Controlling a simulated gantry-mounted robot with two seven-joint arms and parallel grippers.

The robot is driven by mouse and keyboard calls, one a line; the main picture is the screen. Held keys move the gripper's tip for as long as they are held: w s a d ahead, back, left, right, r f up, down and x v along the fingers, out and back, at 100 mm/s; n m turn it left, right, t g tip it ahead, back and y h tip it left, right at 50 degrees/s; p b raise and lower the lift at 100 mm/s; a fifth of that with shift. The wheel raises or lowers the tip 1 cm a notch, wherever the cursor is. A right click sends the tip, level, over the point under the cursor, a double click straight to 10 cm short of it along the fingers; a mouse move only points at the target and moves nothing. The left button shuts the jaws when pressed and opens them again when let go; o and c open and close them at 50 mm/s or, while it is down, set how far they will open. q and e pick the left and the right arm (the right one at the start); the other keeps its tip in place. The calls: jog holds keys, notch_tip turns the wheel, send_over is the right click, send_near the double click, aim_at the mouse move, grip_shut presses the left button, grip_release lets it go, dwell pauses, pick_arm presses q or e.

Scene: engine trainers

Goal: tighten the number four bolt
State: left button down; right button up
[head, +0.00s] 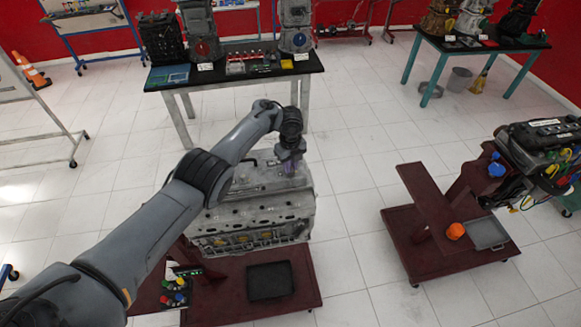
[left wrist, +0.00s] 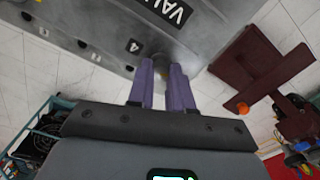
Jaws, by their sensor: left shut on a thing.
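The grey engine block (head: 262,207) stands on a dark red stand in the head view, with a flat cover on top. In the left wrist view the grey cover (left wrist: 90,28) carries number labels. The label 4 (left wrist: 133,46) lies just left of my fingertips. My left gripper (head: 289,167) points down at the right part of the engine top. Its purple fingers (left wrist: 161,80) are shut on the number four bolt (left wrist: 161,61), a dark round piece mostly hidden between them. My right gripper is in neither view.
A black tray (head: 270,281) and several coloured caps (head: 175,291) lie on the stand's base. Another red stand (head: 428,250) with an orange piece (head: 455,231) and a grey tray (head: 487,233) is to the right. White tiled floor separates the two stands.

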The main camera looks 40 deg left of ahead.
pick_arm(q)
jog(key=m+b, duration=0.2)
jog(key=m, duration=0.2)
jog(key=shift+m, duration=0.3)
dwell(0.5)
jog(key=c, duration=1)
grip_release()
notch_tip(320, 180, up, 11)
jog(key=shift+f+b, duration=0.1)
jog(key=shift+b, duration=0.25)
